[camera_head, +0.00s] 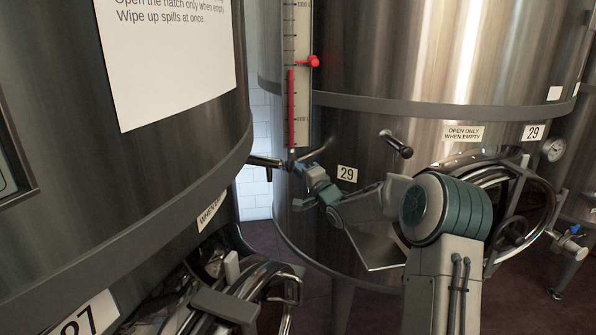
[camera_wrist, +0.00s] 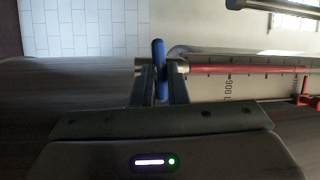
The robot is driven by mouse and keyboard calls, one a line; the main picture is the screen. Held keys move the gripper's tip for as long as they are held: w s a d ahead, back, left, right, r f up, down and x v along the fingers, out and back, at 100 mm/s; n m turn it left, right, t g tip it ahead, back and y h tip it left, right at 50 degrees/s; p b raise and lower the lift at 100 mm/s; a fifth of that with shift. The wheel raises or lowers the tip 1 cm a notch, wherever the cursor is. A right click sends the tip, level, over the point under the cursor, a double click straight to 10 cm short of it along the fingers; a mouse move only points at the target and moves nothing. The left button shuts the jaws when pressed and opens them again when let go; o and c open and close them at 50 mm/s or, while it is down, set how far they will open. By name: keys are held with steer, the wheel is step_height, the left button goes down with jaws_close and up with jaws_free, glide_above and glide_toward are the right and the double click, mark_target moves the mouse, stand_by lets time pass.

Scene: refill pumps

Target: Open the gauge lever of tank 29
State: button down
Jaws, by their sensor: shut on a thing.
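Tank 29 (camera_head: 400,130) is a large steel tank with a "29" label (camera_head: 347,174) low on its side. Its level gauge (camera_head: 300,75) stands upright at its left, with a red column; it runs sideways in the wrist view (camera_wrist: 235,86). The gauge lever (camera_wrist: 158,55) has a blue handle at the gauge's lower end. It lies crosswise to the gauge tube. My gripper (camera_wrist: 162,84) is shut on the lever, one finger on each side, and the blue tip sticks out beyond. In the head view my gripper (camera_head: 299,164) is at the gauge foot; the lever is hard to make out there.
Tank 27 (camera_head: 180,90) fills the left side, and a dark pipe stub (camera_head: 265,162) sticks out near my gripper. A second stub (camera_head: 397,145) is on tank 29. Its round hatch (camera_head: 510,200) is at the right. A red pointer (camera_head: 313,61) sits on the gauge.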

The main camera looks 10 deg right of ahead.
steer(key=shift+a+r+n+g+h+p, duration=0.15)
steer(key=shift+n+g+h+p, duration=0.7)
steer(key=shift+n, duration=1.4)
steer(key=shift+r+n+g+h+p, duration=0.2)
steer(key=shift+n+g+h+p, duration=0.65)
steer(key=shift+n, duration=1.45)
steer(key=shift+a+r+n+g+h+p, duration=0.15)
steer(key=shift+n+g+h+p, duration=0.65)
steer(key=shift+n, duration=1.45)
steer(key=shift+d+r, duration=0.1)
steer(key=c, duration=1.4)
jaws_free()
steer(key=shift+c, duration=0.2)
steer(key=shift+s+r, duration=0.1)
steer(key=s+d+r, duration=0.1)
steer(key=s+d, duration=0.2)
steer(key=s, duration=1.3)
steer(key=shift+r, duration=0.35)
